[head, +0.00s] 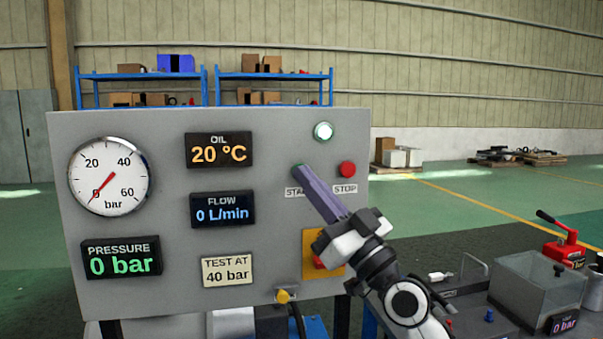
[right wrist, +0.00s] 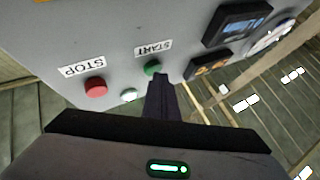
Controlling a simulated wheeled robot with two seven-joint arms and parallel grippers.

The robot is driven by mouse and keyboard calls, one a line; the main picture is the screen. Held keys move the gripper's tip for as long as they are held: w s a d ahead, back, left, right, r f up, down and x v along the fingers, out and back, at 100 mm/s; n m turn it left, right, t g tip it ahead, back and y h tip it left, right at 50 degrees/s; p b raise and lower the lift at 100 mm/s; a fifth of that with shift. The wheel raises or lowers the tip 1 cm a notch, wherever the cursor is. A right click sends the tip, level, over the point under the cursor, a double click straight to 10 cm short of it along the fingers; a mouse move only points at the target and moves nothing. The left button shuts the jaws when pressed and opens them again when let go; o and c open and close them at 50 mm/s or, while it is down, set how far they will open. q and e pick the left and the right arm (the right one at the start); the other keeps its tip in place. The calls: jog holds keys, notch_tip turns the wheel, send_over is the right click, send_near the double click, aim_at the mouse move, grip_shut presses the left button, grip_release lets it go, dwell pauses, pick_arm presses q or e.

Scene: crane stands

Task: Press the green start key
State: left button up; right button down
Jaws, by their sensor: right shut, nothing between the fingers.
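The grey control panel (head: 150,125) stands upright in front of me. The green start key (head: 296,168) is mostly hidden behind my fingertips in the head view; its START label is partly covered. In the right wrist view the green start key (right wrist: 152,68) shows just beyond the fingertips, next to its label (right wrist: 154,47). My right gripper (head: 302,174) is shut and empty, its fingers pointing at the key; it also shows in the right wrist view (right wrist: 160,80). I cannot tell whether the tips touch the key. My left gripper is not in view.
The red stop button (head: 347,169) sits right of the start key, with a lit pale lamp (head: 323,131) above. A yellow plate (head: 309,240) with a red button is lower, partly behind my gripper. The pressure display (head: 121,259) reads 0 bar. A clear tank (head: 540,285) stands right.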

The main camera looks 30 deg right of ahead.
jog(key=shift+s+a+p, duration=0.2)
jog(key=shift+s+p, duration=0.2)
jog(key=shift+s, duration=0.45)
jog(key=s+p, duration=0.1)
jog(key=s, duration=0.1)
jog(key=s+a+p, duration=0.1)
jog(key=s, duration=0.2)
jog(key=shift+a, duration=0.15)
dwell(0.7)
